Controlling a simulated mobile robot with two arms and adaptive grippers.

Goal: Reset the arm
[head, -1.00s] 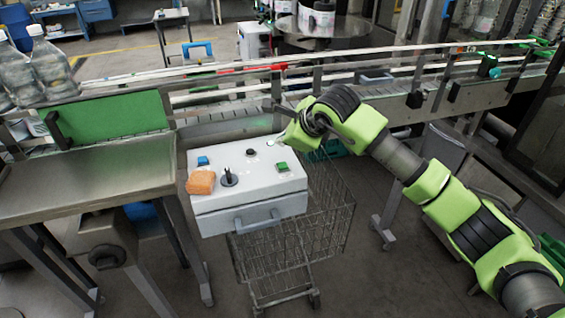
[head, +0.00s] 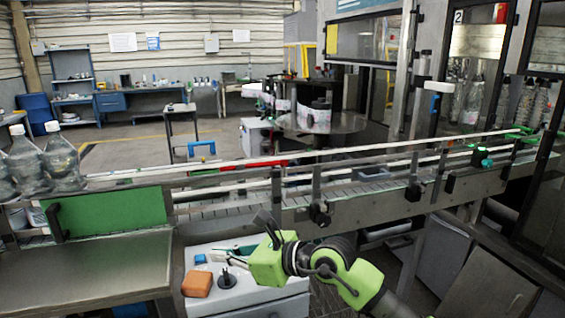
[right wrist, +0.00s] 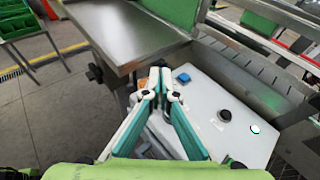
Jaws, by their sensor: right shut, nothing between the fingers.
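The white control box (head: 245,299) stands below the conveyor in the head view. On it are a blue button (head: 200,259), a black joystick (head: 226,280) and an orange block (head: 197,284). My right gripper (head: 215,254) is over the box, and its green wrist hides the box's right part. In the right wrist view the gripper (right wrist: 156,72) is shut, its teal and white fingers meeting at the tips with nothing between them. That view also shows the blue button (right wrist: 183,78), a black button (right wrist: 224,115) and a lit button (right wrist: 255,128). My left gripper is out of view.
A conveyor (head: 350,198) with metal rails runs behind the box. A bare steel table (head: 85,270) stands left of it. Clear bottles (head: 60,157) stand at the far left, behind a green panel (head: 110,217).

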